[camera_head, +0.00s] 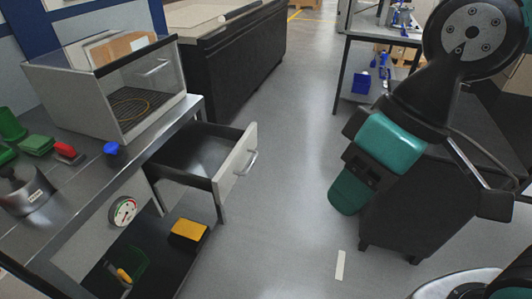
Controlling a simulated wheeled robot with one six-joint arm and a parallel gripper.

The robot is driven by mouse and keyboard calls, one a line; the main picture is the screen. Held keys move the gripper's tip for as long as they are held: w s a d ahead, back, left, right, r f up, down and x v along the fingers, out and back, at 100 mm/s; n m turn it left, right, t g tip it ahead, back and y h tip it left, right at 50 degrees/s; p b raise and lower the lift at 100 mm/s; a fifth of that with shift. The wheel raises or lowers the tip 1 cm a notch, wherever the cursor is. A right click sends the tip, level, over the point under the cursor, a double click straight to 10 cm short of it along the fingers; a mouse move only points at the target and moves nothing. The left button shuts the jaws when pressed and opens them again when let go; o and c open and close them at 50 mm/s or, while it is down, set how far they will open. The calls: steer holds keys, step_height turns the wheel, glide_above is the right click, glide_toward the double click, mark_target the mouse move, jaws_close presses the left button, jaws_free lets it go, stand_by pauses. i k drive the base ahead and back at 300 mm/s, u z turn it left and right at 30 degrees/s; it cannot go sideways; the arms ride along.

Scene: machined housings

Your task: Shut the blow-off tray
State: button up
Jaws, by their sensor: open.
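The open drawer under the left bench looks like the blow-off tray (232,164). It has a light front panel with a bar handle on its outer right face. It is pulled well out to the right over the floor, and its dark inside looks empty. My gripper (347,197), at the end of my arm, hangs in the right half of the view. It is apart from the tray, to the right of the handle across a floor gap. It is open and holds nothing I can see; the gap between its fingers is not clear from this side.
A clear-fronted box (128,95) stands on the left bench above the tray. A yellow block (188,233) lies on the shelf below. A dark cabinet (420,215) stands behind my gripper. The grey floor (285,190) between tray and gripper is clear.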

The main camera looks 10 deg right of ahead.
mark_target(211, 157)
steer(key=z, duration=0.05)
steer(key=i, duration=0.85)
steer(key=u, duration=0.55)
steer(key=k, duration=1.2)
steer(key=z, duration=0.6)
steer(key=i, duration=1.35)
steer(key=u, duration=0.4)
